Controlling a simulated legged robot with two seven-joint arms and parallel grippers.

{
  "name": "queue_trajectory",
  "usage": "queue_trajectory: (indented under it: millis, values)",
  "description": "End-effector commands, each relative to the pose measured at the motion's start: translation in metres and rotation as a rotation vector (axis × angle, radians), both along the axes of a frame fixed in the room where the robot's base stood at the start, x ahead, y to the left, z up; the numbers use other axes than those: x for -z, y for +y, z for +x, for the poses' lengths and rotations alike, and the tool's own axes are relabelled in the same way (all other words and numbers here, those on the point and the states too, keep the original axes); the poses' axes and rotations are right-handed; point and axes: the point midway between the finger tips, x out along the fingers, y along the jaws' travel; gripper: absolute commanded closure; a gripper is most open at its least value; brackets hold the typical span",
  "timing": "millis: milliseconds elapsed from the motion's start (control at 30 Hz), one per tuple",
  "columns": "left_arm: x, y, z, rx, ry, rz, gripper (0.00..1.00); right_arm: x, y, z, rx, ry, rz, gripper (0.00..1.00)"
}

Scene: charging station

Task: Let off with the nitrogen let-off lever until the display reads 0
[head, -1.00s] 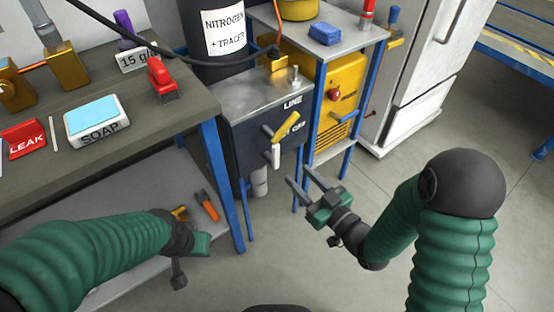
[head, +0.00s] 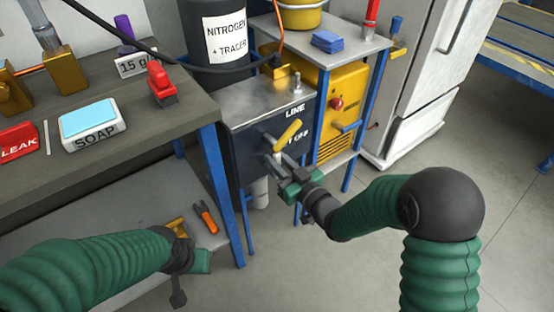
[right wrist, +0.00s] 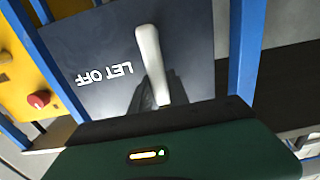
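The white let-off lever (right wrist: 152,62) stands out from the dark panel (right wrist: 195,30) beside the words LET OFF in the right wrist view. In the head view the lever (head: 277,146) shows below the yellow line lever (head: 288,134), its lower part hidden by my gripper. My right gripper (head: 272,172) is right at the lever, its fingers apart; I cannot tell whether they touch it. My left gripper (head: 183,262) is low at the left, away from the panel. I see no display reading.
The black nitrogen cylinder (head: 220,35) stands behind the panel box. The workbench (head: 150,125) with the soap box (head: 92,128) and red leak tag (head: 15,143) is at left. A yellow machine (head: 343,95) stands right of the panel. The floor at front is clear.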

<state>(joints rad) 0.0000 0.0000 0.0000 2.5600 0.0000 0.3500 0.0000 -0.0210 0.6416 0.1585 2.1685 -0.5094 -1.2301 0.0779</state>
Motion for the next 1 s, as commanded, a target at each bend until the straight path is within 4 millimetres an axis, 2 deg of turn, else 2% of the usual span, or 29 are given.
queue_trajectory:
  millis: [33,133,1000]
  values:
    - [0.0000,0.0000,0.0000,0.000,0.000,0.000,1.00,0.0002,-0.0001,-0.0001,0.000,0.000,0.000,0.87]
    - [0.0000,0.0000,0.0000,0.000,0.000,0.000,1.00,0.0003,-0.0002,-0.0001,0.000,0.000,0.000,1.00]
    - [0.0001,0.0000,0.0000,0.000,0.000,0.000,1.00,0.0009,-0.0004,-0.0003,0.000,0.002,-0.001,1.00]
